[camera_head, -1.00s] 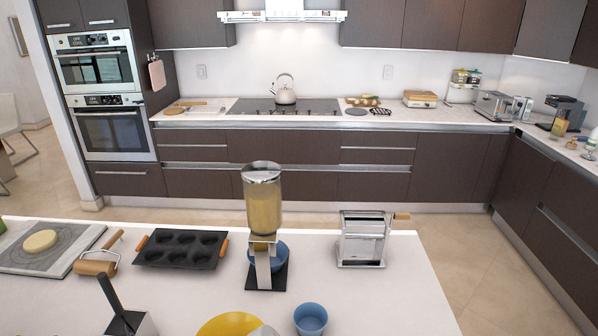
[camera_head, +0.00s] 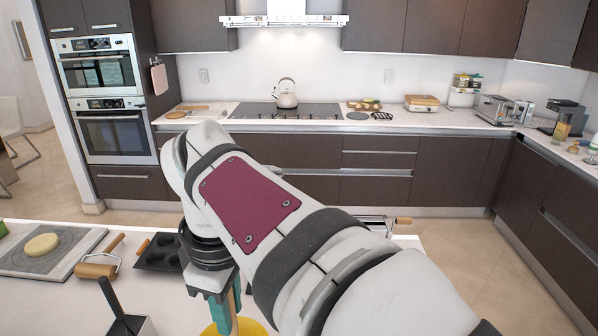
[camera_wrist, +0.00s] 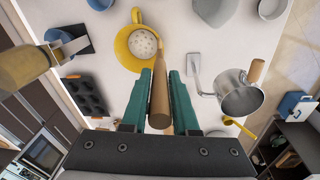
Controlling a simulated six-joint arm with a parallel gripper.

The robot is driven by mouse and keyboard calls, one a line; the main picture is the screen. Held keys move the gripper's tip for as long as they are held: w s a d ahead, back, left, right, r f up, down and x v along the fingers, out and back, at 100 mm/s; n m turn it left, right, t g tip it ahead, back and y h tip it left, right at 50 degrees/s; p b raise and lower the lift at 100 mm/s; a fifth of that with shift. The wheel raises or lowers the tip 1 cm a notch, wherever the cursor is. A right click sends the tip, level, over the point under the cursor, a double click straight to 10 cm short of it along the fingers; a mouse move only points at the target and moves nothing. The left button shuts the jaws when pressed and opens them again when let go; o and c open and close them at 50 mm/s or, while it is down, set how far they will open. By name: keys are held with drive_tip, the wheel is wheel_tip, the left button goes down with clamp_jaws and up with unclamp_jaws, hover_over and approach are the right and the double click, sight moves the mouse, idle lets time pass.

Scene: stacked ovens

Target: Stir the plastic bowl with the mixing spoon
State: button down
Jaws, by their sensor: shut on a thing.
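My gripper (camera_wrist: 160,76) is shut on the wooden handle of the mixing spoon (camera_wrist: 159,100), which lies between the two teal fingers in the wrist view. The spoon's head cannot be made out clearly. A yellow bowl (camera_wrist: 123,48) with a pale dotted round patch inside lies just beyond the fingertips, a little left. I cannot tell whether the spoon touches it. In the head view my gripper (camera_head: 225,300) points down in front of the yellow bowl (camera_head: 254,328), mostly hidden by my arm and the lower picture edge.
A wooden-handled roller (camera_head: 95,271) lies on the white counter (camera_head: 60,308) in the head view.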

drive_tip(key=w+a+f, duration=0.2)
drive_tip(key=w+a, duration=0.2)
drive_tip(key=w, duration=0.3)
wheel_tip(320, 180, down, 15)
drive_tip(key=shift+d+r+t+y, duration=0.2)
drive_tip(key=shift+t+y, duration=0.1)
drive_tip(key=shift+t, duration=0.1)
drive_tip(key=shift+w, duration=0.1)
